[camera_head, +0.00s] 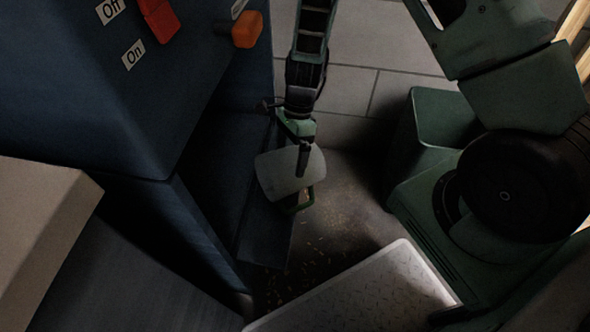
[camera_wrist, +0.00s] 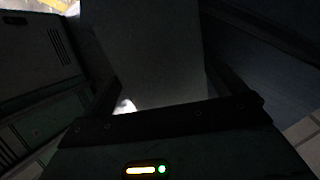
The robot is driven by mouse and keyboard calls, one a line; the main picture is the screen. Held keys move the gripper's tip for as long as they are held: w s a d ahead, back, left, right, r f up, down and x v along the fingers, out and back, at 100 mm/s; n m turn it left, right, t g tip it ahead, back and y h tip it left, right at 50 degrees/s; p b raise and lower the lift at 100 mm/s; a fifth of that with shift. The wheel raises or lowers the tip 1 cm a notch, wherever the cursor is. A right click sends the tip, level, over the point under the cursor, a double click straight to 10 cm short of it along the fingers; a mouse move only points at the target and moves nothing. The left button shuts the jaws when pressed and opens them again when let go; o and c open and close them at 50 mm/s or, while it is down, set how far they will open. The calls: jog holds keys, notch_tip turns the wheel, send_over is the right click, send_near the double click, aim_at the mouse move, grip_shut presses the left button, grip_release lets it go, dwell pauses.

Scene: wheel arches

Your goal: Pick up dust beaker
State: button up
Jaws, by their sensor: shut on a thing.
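The dust beaker, a pale grey, rounded rectangular piece (camera_head: 278,176), hangs at my gripper (camera_head: 303,168) in the middle of the head view. One dark finger lies across its front; the other finger is mostly hidden behind it. The beaker's grey face fills the middle of the wrist view (camera_wrist: 155,55), between the two dark fingers of my gripper (camera_wrist: 165,95). My gripper is shut on the beaker. A small green-edged part shows just below the beaker; I cannot tell what it belongs to. The lower side of the beaker is in shadow.
A large dark blue machine (camera_head: 110,100) with On and Off labels, a red switch and an orange knob stands at the left. The floor (camera_head: 330,225) is strewn with pale chips. A light tread plate (camera_head: 365,295) lies at the front.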

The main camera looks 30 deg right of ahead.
jog(key=shift+w, duration=0.1)
